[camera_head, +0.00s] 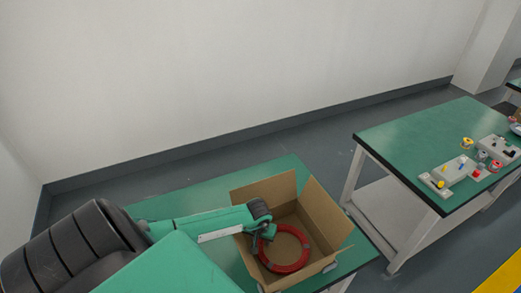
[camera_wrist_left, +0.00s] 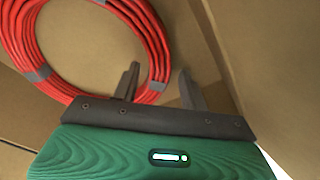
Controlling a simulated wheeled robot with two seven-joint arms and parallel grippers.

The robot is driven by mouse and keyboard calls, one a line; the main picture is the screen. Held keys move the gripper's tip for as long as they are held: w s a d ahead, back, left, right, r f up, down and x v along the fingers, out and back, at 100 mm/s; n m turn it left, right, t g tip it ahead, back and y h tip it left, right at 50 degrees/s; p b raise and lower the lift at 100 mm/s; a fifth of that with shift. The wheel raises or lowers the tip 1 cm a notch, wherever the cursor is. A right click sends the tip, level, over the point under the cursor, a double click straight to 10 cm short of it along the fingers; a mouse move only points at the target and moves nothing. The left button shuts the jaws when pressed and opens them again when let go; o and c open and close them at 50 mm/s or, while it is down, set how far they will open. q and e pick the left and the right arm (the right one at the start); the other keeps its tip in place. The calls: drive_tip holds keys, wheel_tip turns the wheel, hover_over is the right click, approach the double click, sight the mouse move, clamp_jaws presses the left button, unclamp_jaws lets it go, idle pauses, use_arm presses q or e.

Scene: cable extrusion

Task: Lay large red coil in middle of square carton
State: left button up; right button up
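The large red coil (camera_head: 287,266) is a ring of red cable with grey bands. It is inside the square open carton (camera_head: 323,215), near its middle and appearing to lie flat on the bottom. My left gripper (camera_head: 262,243) reaches into the carton from the left, at the coil's upper left edge. In the left wrist view the coil (camera_wrist_left: 150,40) fills the upper left, and one stretch of its rim passes between the fingertips of my gripper (camera_wrist_left: 160,78). The fingers stand apart, with a visible gap beside the cable. My right gripper is not in view.
The carton stands on a green-topped table (camera_head: 165,205) with its flaps up. A second green table (camera_head: 415,140) at right carries small fixtures and coloured spools (camera_head: 467,144). A bare wall is behind. Floor shows between the tables.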

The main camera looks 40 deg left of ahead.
use_arm(q)
drive_tip(key=shift+r+p, duration=0.5)
drive_tip(key=shift+p, duration=0.15)
drive_tip(key=shift+r+p, duration=0.4)
drive_tip(key=shift+p, duration=0.05)
wheel_tip(320, 180, up, 11)
drive_tip(key=s+b, duration=0.1)
drive_tip(key=b, duration=0.3)
drive_tip(key=shift+s+d+r, duration=0.2)
drive_tip(key=shift+d, duration=0.1)
drive_tip(key=shift+r, duration=0.1)
